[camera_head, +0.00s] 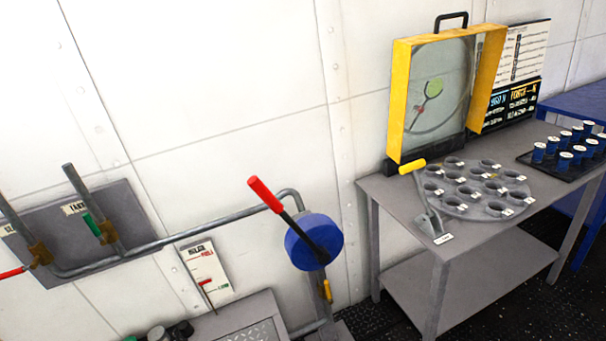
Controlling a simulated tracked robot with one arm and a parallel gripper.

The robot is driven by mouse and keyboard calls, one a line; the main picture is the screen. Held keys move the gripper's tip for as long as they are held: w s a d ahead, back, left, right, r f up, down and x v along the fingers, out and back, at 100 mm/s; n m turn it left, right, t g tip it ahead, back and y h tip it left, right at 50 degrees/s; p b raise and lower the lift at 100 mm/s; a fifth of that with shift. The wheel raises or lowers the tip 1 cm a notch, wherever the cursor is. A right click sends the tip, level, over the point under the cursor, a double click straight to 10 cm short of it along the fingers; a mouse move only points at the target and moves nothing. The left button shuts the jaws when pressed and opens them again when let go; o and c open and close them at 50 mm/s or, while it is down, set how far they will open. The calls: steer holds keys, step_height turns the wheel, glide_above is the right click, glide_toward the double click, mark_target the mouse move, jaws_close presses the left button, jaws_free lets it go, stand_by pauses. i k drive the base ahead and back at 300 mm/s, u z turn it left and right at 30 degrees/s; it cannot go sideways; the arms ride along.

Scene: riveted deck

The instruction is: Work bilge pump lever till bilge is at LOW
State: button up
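The bilge pump has a round blue body (314,243) low in front of the white wall, left of the grey table. Its lever (265,194) has a red grip and a dark shaft, and tilts up to the left from the pump. A white gauge card (204,262) hangs left of the pump, with red lettering near the top and a green mark near the bottom. A small red marker on it sits below the red lettering, a little above the green mark's level; the lettering is too small to read surely. My gripper is not in view.
A grey pipe (190,238) runs from the pump to valves with green (93,225) and red (12,272) handles. The grey table (400,202) holds a yellow-framed case (400,95), a round plate of cups and a yellow-handled lever. A blue table stands far right.

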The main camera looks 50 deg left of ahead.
mark_target(321, 255)
steer(key=u, duration=0.35)
steer(key=i, duration=0.9)
steer(key=u, duration=0.65)
